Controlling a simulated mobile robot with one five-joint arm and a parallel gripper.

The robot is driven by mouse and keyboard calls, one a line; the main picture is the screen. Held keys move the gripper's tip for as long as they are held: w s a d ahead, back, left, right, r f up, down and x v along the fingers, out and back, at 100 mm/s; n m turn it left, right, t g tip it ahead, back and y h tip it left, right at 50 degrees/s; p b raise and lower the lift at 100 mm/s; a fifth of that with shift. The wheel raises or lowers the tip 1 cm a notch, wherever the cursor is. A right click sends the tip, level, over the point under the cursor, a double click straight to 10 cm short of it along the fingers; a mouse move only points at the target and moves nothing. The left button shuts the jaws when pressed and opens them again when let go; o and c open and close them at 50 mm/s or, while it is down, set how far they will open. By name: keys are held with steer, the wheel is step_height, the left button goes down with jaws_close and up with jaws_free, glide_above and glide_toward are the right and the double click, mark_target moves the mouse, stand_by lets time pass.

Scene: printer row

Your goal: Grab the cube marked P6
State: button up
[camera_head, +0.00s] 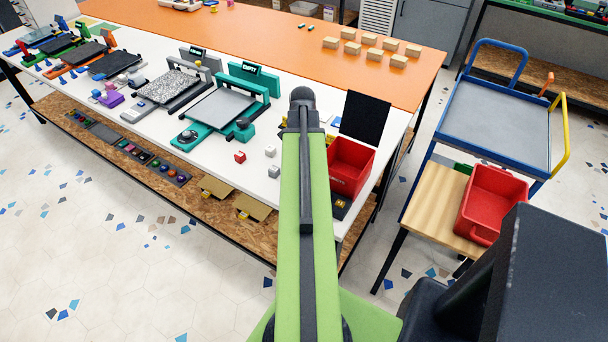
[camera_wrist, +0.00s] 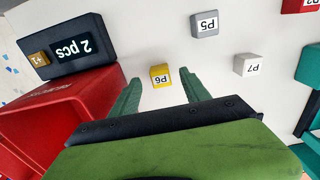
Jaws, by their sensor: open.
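The cube marked P6 (camera_wrist: 160,76) is small and yellow and sits on the white table top. In the wrist view its label is upside down. My gripper (camera_wrist: 160,88) is open, with its two green fingers spread apart and the P6 cube ahead of them, around the middle of the gap. Nothing is held. In the head view my green arm (camera_head: 305,200) reaches out over the table and hides the gripper; I cannot make out the P6 cube there.
A grey cube P5 (camera_wrist: 205,24) and a white cube P7 (camera_wrist: 248,65) stand nearby. A red bin (camera_wrist: 55,118) lies close on the left in the wrist view, beside a black display (camera_wrist: 75,46) reading "2 pcs". A red cube (camera_head: 240,157) and printers stand farther left in the head view.

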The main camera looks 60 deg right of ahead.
step_height(320, 180, down, 2)
steer(key=shift+f+b, duration=0.25)
steer(key=shift+b, duration=0.25)
steer(key=shift+r, duration=0.2)
jaws_close()
steer(key=shift+r, duration=0.1)
